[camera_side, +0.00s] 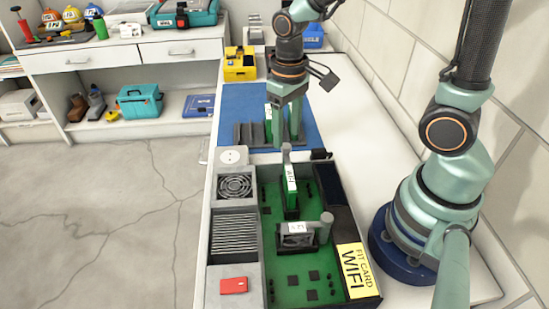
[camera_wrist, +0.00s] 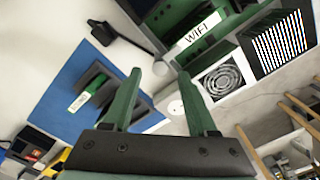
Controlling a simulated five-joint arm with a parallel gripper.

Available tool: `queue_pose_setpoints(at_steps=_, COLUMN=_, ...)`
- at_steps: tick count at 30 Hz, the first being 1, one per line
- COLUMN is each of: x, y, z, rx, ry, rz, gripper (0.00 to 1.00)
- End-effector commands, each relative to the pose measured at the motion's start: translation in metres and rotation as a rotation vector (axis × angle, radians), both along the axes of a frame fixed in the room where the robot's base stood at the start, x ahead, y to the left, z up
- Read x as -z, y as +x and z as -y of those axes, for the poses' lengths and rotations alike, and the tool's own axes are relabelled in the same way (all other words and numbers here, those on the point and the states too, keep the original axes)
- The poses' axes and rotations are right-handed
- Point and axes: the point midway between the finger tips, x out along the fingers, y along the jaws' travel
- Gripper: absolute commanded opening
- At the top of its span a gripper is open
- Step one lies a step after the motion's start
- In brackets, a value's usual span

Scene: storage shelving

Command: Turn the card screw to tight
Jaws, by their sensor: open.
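The open case (camera_side: 372,297) holds a green board (camera_side: 315,265). A green card with a white label (camera_side: 291,187) stands upright in it; the wrist view shows its label reading WIFI (camera_wrist: 196,34). A grey post with a knob-like top (camera_side: 287,156) stands at the card's far end, probably the card screw. My gripper (camera_side: 286,138) is open, fingers pointing down above that end of the case. In the wrist view the gripper (camera_wrist: 160,74) has its fingers apart and nothing held between them. Whether the screw is loose or tight cannot be told.
A grey knob (camera_side: 326,219) rises beside a labelled grey block in the case. A yellow sign (camera_side: 352,270) reads FIT CARD WIFI. Behind the case, a blue mat (camera_side: 240,103) bears a grey rack (camera_side: 248,134) with a card labelled SOUND (camera_wrist: 79,102). A wall runs along the right.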

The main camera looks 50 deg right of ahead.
Motion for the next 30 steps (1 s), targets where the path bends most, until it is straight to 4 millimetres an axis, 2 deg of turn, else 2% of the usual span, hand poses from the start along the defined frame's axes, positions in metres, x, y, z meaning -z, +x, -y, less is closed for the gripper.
queue_pose_setpoints(at_steps=1, x=-0.012, y=0.002, z=0.0, rx=0.0, ry=0.001, rz=0.009, gripper=0.58)
queue_pose_setpoints(at_steps=6, x=-0.048, y=0.002, z=0.0, rx=0.0, ry=0.001, rz=0.008, gripper=0.58)
queue_pose_setpoints(at_steps=13, x=-0.083, y=0.001, z=0.0, rx=0.0, ry=0.0, rz=0.005, gripper=0.58)
queue_pose_setpoints(at_steps=18, x=-0.094, y=0.0, z=0.0, rx=0.0, ry=0.0, rz=0.002, gripper=0.58)
queue_pose_setpoints(at_steps=30, x=-0.096, y=-0.001, z=0.001, rx=0.0, ry=0.001, rz=0.013, gripper=0.58)
